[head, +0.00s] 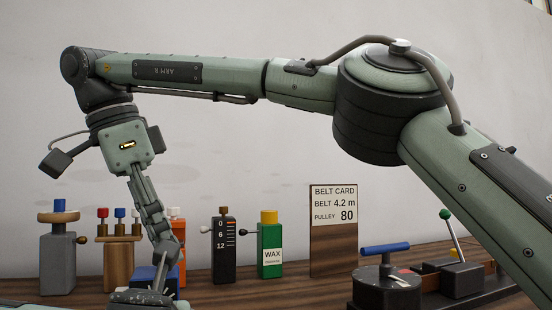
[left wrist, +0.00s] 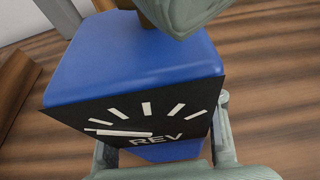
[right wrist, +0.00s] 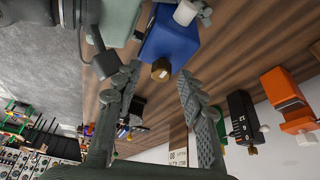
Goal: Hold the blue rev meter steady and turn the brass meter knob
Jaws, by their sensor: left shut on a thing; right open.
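The blue rev meter (head: 143,274) stands low at the left of the head view, partly hidden by my grippers. In the left wrist view its dial face (left wrist: 140,112) reads REV with white marks and a pale needle. My left gripper (left wrist: 165,143) is shut on the meter, with a finger at each side of it. My right gripper (right wrist: 158,76) is open above the meter. In the right wrist view the brass meter knob (right wrist: 161,70) lies between its spread fingers, with visible gaps on both sides. In the head view the knob is hidden behind the right gripper (head: 164,250).
A black 0-6-12 unit (head: 223,236), a green wax can (head: 270,250) and an orange item (head: 178,225) stand close right of the meter. A wooden knob stand (head: 118,258) and a grey post (head: 58,258) stand left. The belt card (head: 333,240) is behind.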

